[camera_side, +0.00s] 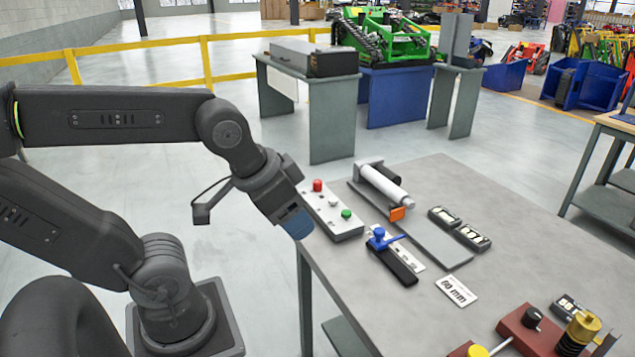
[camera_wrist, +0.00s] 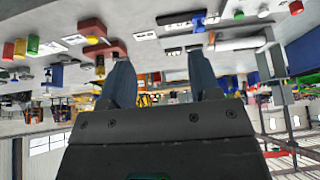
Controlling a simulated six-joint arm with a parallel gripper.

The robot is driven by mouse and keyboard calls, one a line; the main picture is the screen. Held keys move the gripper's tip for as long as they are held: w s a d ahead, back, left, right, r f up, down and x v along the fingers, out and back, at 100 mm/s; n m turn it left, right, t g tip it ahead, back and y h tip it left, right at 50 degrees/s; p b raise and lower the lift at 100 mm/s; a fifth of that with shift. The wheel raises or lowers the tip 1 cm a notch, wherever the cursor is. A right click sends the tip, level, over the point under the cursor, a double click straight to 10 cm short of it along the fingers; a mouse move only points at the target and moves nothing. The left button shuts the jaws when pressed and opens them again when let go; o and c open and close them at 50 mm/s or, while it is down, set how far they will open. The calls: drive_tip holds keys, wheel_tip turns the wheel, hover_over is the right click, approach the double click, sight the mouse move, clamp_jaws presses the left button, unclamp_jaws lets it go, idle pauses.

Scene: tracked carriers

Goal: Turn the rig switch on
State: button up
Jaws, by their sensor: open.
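My gripper (camera_side: 298,224) hangs at the left edge of the grey table, just left of and below the light control box (camera_side: 333,212). Its two blue fingers are apart and empty in the wrist view (camera_wrist: 162,70). The box carries a red button (camera_side: 318,185), a white knob (camera_side: 333,201) and a green button (camera_side: 346,214). A blue lever (camera_side: 380,240) sits on a black bar beside it. I cannot tell which control is the rig switch. The wrist view is tipped over; its red button (camera_wrist: 295,7) and green button (camera_wrist: 239,15) show at upper right.
A grey cylinder (camera_side: 386,184) with an orange end block lies behind the box, near a flat grey plate (camera_side: 440,241). A "60 mm" label (camera_side: 457,291) lies in front. A dark red block (camera_side: 530,328) with a brass part stands at front right. Bare tabletop lies between.

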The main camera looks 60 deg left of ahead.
drive_tip(key=w+a+r+g, duration=0.1)
drive_tip(key=w+a+r, duration=0.35)
drive_tip(key=w, duration=0.45)
drive_tip(key=m+g, duration=0.2)
drive_tip(key=g, duration=0.3)
hover_over(318, 181)
wheel_tip(318, 181, down, 12)
wheel_tip(318, 181, down, 13)
drive_tip(key=shift+s+d+f, duration=0.1)
drive_tip(key=c, duration=0.9)
